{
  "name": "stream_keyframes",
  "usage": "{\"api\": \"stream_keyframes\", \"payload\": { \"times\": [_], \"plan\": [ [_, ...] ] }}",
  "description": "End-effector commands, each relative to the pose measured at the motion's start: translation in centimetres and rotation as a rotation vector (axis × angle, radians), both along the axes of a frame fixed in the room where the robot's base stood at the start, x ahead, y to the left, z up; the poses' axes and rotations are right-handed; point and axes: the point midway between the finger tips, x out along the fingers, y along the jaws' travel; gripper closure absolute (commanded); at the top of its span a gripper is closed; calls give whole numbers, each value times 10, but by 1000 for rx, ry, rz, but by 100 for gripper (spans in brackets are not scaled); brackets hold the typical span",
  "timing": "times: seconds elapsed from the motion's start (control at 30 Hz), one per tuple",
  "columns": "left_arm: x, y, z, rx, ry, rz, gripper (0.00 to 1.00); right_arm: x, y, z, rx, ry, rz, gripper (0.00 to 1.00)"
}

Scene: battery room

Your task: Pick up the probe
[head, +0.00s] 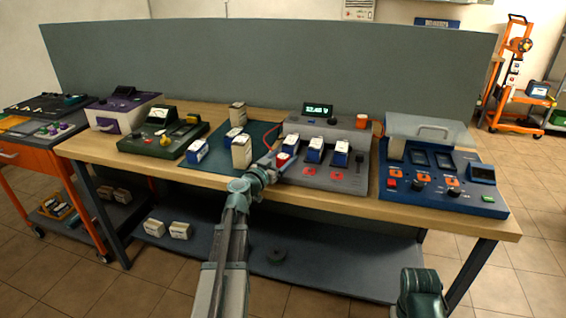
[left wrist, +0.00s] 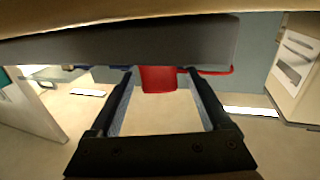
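A red block-like piece (head: 282,159), which looks like the probe, sits at the left front of the grey test station (head: 325,178). A thin red cable runs near it. In the left wrist view the red piece (left wrist: 158,79) shows between the tips of my left gripper (left wrist: 158,76). The fingers are apart, with a gap visible on each side of the red piece. In the head view my left gripper (head: 271,163) reaches the station's front left corner, and its tips are hard to make out. My right gripper is not in view; only part of my right arm shows at lower right.
Blue and white batteries stand on the grey station and the dark mat (head: 205,163). A green meter (head: 162,140) is to the left. A blue console (head: 440,185) with a clear lid is to the right. A grey panel (head: 270,65) closes the bench's back.

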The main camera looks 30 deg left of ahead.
Motion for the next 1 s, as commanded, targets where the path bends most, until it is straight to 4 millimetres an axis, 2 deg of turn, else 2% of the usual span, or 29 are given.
{"api": "stream_keyframes", "payload": {
  "times": [0.03, 0.07, 0.43, 0.77, 1.0],
  "plan": [
    [0, 0, 0, 0, 0, 0, 29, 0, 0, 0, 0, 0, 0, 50],
    [0, 0, 0, 0, 0, 0, 35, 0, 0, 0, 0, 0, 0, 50],
    [0, 0, 0, 0, 0, 0, 100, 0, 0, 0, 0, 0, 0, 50],
    [0, 0, 1, 0, 0, 0, 100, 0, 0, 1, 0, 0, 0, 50],
    [1, -2, 9, 0, 0, -2, 100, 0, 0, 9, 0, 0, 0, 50]
  ]
}}
